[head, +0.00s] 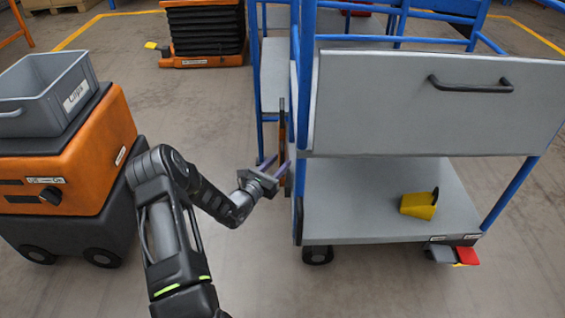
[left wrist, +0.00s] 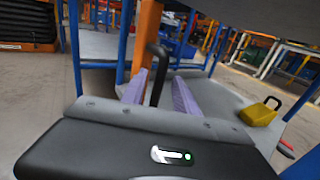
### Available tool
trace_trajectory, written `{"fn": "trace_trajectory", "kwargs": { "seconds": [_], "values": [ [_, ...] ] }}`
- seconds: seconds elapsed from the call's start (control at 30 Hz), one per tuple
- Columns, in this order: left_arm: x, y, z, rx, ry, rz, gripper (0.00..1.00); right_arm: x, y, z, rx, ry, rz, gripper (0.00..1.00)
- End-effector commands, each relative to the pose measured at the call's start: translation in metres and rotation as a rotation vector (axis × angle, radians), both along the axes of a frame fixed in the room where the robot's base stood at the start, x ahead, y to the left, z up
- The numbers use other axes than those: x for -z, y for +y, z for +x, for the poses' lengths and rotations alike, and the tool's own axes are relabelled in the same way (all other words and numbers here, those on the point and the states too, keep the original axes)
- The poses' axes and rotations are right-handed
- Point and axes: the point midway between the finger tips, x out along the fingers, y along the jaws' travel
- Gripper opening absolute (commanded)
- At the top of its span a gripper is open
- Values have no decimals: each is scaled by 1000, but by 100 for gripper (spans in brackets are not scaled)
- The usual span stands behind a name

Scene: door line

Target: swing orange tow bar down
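The orange tow bar (head: 282,140) stands upright at the left end of the blue-framed cart (head: 400,215). In the left wrist view the tow bar (left wrist: 148,38) rises ahead, with a black handle (left wrist: 157,72) on its near side. My left gripper (head: 275,166) is right beside the bar, its two purple fingers apart. In the left wrist view the black handle shows between the fingertips of the left gripper (left wrist: 160,92); I cannot tell whether they touch it. My right gripper is not in view.
The cart has a grey panel with a black handle (head: 471,86) and a yellow object (head: 420,205) on its lower deck. An orange and black wheeled unit (head: 70,150) carrying a grey crate (head: 45,95) stands left. Open floor lies between that unit and the cart.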

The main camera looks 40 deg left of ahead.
Motion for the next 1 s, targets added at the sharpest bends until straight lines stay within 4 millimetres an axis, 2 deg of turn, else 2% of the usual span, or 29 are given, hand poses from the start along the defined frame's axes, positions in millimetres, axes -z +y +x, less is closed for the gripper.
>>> {"fn": "trace_trajectory", "kwargs": {
  "seconds": [0.03, 0.2, 0.5, 0.9, 1.0],
  "values": [
    [3, 0, 7, 1, -1, 1, 36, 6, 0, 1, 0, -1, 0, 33],
    [1, 2, 22, -1, 1, 0, 36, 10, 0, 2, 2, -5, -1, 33],
    [0, 2, 24, -1, 1, -1, 35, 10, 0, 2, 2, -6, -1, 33],
    [0, 2, 24, -1, 1, -1, 2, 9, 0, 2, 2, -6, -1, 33],
    [0, 2, 24, -1, 1, -1, 0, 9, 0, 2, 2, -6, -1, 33]
  ]
}}
